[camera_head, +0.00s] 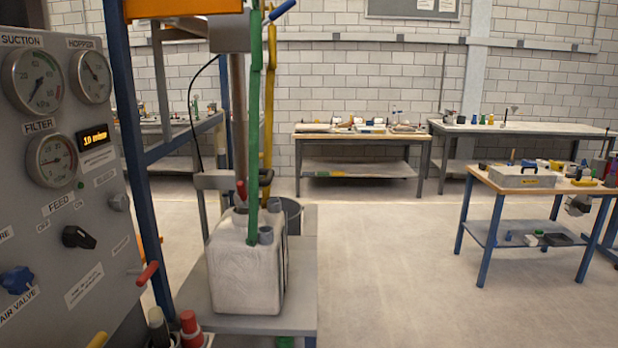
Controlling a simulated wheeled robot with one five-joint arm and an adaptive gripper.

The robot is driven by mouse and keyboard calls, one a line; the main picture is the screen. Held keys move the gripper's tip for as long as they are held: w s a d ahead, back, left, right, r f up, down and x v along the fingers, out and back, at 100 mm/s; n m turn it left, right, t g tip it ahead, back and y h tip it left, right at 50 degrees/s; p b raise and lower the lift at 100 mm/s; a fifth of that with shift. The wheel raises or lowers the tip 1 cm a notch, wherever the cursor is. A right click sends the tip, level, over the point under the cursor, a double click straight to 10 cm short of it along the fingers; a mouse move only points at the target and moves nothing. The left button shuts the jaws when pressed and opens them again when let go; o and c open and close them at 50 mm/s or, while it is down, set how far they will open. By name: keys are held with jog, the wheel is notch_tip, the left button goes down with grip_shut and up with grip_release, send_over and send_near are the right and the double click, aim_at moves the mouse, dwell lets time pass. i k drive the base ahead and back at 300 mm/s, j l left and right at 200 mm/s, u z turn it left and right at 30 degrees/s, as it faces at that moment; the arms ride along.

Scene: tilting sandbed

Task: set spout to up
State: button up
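No part in view is marked as a spout, and I cannot tell which part it is. A grey control panel (95,215) fills the left side, with gauges, a black feed knob (78,237), a blue air valve knob (17,279) and a red-handled lever (147,273) at its right edge. A white canister (240,268) stands on a grey stand (300,300), with a green pipe (254,130) rising from its top. My gripper is not in view.
A blue post (140,150) stands between panel and canister. Red-topped (190,322) and white-topped (157,320) items are at the bottom. A blue-legged table (497,215) stands right; benches line the back wall. The middle floor (390,270) is clear.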

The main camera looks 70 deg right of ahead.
aim_at(239, 129)
jog(key=z, duration=1.75)
